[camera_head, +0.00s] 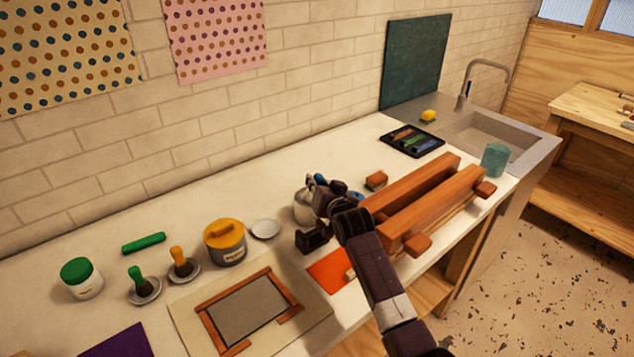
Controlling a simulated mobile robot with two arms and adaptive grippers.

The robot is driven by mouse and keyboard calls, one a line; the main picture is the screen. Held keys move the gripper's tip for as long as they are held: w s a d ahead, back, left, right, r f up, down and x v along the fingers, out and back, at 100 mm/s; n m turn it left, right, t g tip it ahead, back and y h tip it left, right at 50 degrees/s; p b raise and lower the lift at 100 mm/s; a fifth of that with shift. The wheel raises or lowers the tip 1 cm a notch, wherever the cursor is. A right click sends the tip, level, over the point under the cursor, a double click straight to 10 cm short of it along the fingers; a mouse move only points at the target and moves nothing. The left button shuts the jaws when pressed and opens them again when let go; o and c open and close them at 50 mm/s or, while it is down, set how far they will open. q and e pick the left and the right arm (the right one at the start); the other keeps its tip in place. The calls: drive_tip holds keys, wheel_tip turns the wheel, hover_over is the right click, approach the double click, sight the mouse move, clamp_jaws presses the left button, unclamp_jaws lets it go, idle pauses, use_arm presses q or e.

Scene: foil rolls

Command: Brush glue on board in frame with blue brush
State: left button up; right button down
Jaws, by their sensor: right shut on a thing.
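My right gripper (320,212) comes in on its dark arm from the lower right, over the middle of the counter. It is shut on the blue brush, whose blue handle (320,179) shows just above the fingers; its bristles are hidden. A silver pot (301,208) stands just behind and left of the gripper, partly covered by it; its contents are hidden. The grey board (245,306) lies flat inside a brown frame (207,327) on a pale base, at the front left of the gripper and apart from it. My left gripper is not in view.
A yellow-lidded jar (224,242), a green-lidded jar (81,279), a green-handled brush (141,285) and an orange-handled brush (181,263) on small dishes stand at left. A wooden press (430,205) fills the right of the counter, near a black tray (412,141) and a glass (494,159).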

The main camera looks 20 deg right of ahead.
drive_tip(key=shift+f, duration=0.1)
wheel_tip(320, 180, up, 7)
drive_tip(key=p, duration=0.6)
drive_tip(key=shift+p, duration=0.4)
idle(0.3)
